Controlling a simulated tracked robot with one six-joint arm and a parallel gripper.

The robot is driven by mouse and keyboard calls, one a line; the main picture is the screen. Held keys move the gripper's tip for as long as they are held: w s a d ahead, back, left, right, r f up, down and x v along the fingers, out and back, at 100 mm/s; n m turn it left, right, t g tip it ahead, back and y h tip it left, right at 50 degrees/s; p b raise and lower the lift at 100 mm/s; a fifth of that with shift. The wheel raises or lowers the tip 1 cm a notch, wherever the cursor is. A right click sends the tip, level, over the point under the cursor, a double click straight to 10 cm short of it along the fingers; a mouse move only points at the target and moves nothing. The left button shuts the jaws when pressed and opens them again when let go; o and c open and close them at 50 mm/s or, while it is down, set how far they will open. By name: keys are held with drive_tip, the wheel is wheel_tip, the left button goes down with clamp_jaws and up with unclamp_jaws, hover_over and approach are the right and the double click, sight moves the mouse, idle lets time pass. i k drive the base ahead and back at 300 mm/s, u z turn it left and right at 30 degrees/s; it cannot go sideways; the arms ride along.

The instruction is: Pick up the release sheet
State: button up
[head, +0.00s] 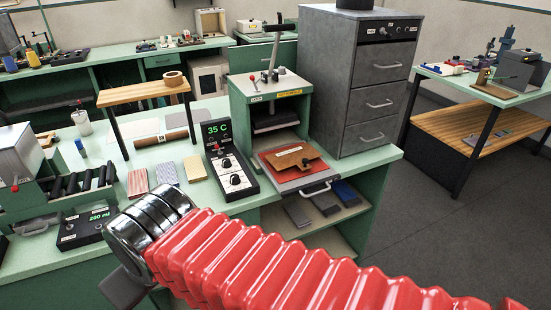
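I cannot tell for sure which thing is the release sheet. My red ribbed arm crosses the front of the picture to a chrome wrist. A dark part of my gripper (122,288) shows below the wrist at lower left. Its fingertips are hidden, and I see nothing held.
A 35 C control box (228,160) stands left of the press, and a grey drawer cabinet (362,85) right of it. Coloured slabs (167,172) lie on the bench. A roller unit (80,183) stands at left. The wooden shelf (143,92) overhangs the sheets. Floor is clear at right.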

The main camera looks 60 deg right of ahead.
sight(300, 156)
drive_tip(key=u, duration=1.05)
drive_tip(key=k, duration=0.8)
drive_tip(key=z, duration=0.7)
drive_tip(key=i, duration=1)
drive_tip(key=z, duration=0.1)
